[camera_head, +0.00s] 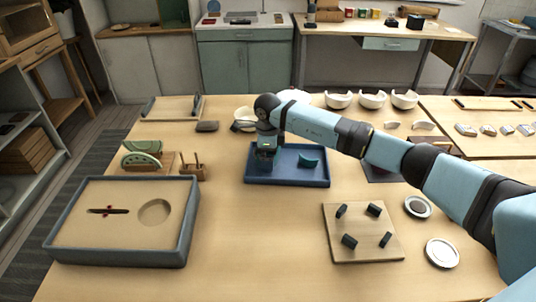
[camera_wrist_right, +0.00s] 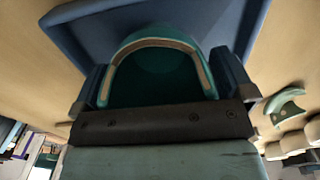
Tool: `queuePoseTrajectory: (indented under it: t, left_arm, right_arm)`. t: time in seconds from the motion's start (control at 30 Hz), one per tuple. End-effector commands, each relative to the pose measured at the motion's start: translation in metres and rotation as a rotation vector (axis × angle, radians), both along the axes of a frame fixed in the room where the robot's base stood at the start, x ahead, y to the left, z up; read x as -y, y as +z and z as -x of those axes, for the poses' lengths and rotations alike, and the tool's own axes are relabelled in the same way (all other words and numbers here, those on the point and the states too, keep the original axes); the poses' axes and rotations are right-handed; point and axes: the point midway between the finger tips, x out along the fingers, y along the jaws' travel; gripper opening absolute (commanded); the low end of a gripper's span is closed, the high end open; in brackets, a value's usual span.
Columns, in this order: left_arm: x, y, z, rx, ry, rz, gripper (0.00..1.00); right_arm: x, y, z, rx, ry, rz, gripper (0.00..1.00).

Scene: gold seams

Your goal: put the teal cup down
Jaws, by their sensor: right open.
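The teal cup (camera_wrist_right: 158,78) lies between the fingers of my right gripper (camera_wrist_right: 162,82) in the right wrist view. It has a pale, raw broken edge, and its dark inside faces the camera. The fingers are open, one on each side of it; I cannot tell if either touches. In the head view my right gripper (camera_head: 266,158) points down into the left part of a blue tray (camera_head: 288,184) and mostly hides the cup. A curved teal shard (camera_head: 308,161) lies in the tray, right of the gripper. My left gripper is not in view.
A grey-edged sand box (camera_head: 118,252) stands at front left. Behind it are a green plate piece (camera_head: 141,160) and a small wooden stand (camera_head: 193,171). A pegged wooden board (camera_head: 362,250) and two small dishes (camera_head: 441,253) are at front right. White bowls (camera_head: 372,100) line the back. The middle front table is clear.

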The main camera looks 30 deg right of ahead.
Motion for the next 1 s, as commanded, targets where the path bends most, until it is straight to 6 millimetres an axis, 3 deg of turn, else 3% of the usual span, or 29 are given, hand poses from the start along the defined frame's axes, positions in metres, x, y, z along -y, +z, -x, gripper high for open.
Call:
queuePoseTrajectory:
  t: [0.6, 1.0]
  left_arm:
    - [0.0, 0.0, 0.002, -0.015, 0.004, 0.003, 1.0]
    - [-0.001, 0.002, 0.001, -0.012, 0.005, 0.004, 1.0]
  right_arm:
    - [0.0, 0.109, -0.001, 0.002, 0.0, 0.0, 1.0]
    - [0.0, 0.122, 0.0, 0.0, 0.0, 0.0, 1.0]
